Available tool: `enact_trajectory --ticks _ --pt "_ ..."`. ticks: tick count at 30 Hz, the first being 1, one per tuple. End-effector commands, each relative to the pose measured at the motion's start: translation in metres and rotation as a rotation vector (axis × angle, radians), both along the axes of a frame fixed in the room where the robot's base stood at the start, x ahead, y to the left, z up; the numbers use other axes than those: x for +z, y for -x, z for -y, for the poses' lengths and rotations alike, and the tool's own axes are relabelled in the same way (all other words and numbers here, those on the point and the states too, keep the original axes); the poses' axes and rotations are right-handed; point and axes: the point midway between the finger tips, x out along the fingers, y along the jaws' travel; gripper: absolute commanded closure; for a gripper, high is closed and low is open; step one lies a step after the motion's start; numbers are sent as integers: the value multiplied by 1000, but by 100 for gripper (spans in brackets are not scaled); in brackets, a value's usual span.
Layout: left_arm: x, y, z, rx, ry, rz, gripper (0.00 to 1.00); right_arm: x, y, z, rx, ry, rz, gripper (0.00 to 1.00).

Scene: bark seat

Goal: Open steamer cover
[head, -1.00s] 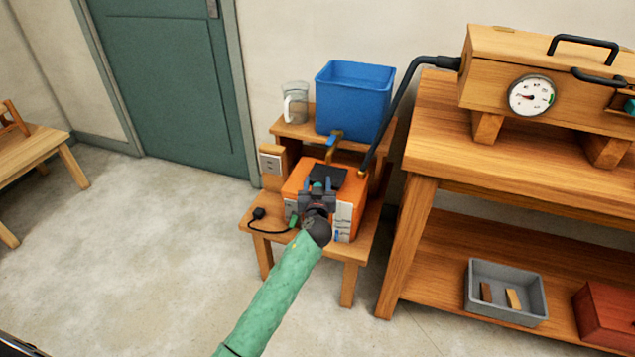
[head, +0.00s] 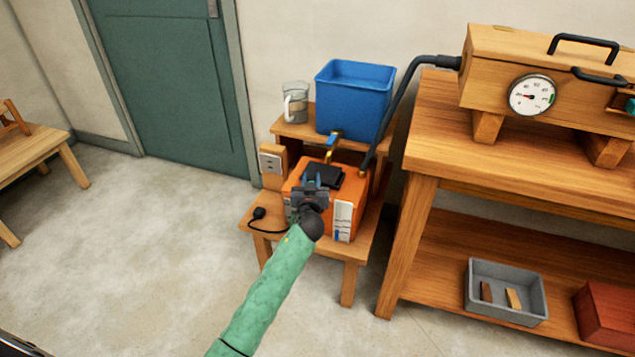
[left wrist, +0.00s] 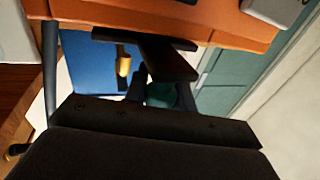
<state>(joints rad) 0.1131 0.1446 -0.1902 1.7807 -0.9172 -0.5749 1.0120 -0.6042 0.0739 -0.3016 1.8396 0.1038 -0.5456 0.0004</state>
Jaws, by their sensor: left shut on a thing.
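The orange steamer (head: 346,199) stands on a small wooden stool-like stand in the head view. Its black cover (head: 328,177) is on top and looks slightly tilted. My left gripper (head: 311,183) is over the front part of the steamer's top, at the cover's near edge, and is shut on the cover. In the left wrist view the black cover (left wrist: 165,58) shows between the fingers, with the orange steamer (left wrist: 215,22) at the top of the picture. The gripper hides the cover's near edge and part of the steamer's front. My right gripper is not in view.
A blue water tank (head: 352,105) with a brass tap and a clear jug (head: 295,103) stand on the step behind. A black hose (head: 396,115) rises from the steamer to the wooden box (head: 488,60) on the right bench.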

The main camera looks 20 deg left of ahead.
Motion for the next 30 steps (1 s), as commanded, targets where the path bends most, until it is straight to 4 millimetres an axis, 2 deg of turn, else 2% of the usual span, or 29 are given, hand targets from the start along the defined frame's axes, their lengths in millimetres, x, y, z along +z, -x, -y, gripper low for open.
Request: enact_trajectory --ticks 3,9,13,20,21,24,30 --pt "0 -1 -33 4 -1 1 100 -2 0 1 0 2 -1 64" --pt "1 -2 -69 2 -1 2 100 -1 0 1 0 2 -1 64" --pt "1 -2 -76 2 -1 2 100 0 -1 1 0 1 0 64" --pt "1 -2 -75 2 -1 2 100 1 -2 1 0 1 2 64" --pt "1 -2 -75 2 -1 2 70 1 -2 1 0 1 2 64" --pt "1 -2 -75 2 -1 2 52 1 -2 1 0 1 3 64" --pt "1 -2 -75 2 -1 2 52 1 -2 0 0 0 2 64"
